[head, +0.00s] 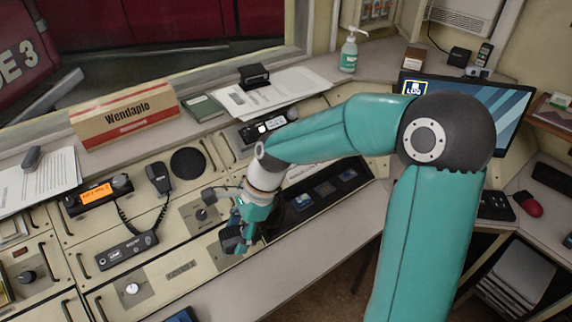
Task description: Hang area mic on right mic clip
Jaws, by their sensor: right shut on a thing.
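My right gripper (240,228) is low over the console's sloped panel, left of the middle of the view. It is shut on a dark, blocky thing (232,241), which looks like the area mic; the fingers and wrist hide much of it. A black hand mic (158,178) with a coiled cord sits to the left on the panel, above a black radio unit (127,250). I cannot make out the right mic clip; my arm covers part of the panel. My left gripper is not in view.
A round black speaker (188,163) and a radio with an orange display (97,195) are on the console. The ledge behind holds a Wendaplo box (125,115), papers (270,93) and a sanitizer bottle (349,54). A monitor (500,105) stands right, behind my arm.

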